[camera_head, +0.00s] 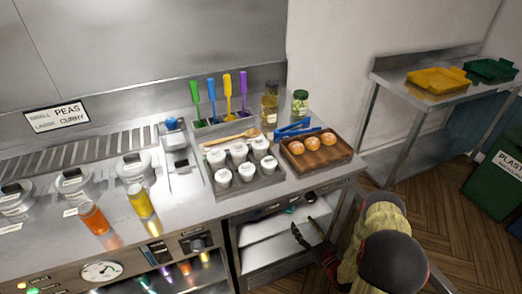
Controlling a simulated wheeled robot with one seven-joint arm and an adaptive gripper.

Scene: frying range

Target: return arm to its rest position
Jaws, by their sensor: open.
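My gripper (307,233) shows at the lower middle right of the head view. Its two dark fingers are spread apart, with nothing visible between them. It appears in front of the open shelf (265,250) below the counter's right end. My arm, with pale yellow links and dark rounded joints, reaches in from the lower right corner and looks bent. Part of the arm is cut off by the frame's bottom edge.
The steel counter (190,205) holds a tray of white tubs (240,157), a brown tray with buns (316,160), orange (94,218) and yellow (141,202) bottles, and glass jars (299,103). A side table (392,82) and green bin (497,170) stand right. Some wooden floor (450,210) is clear.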

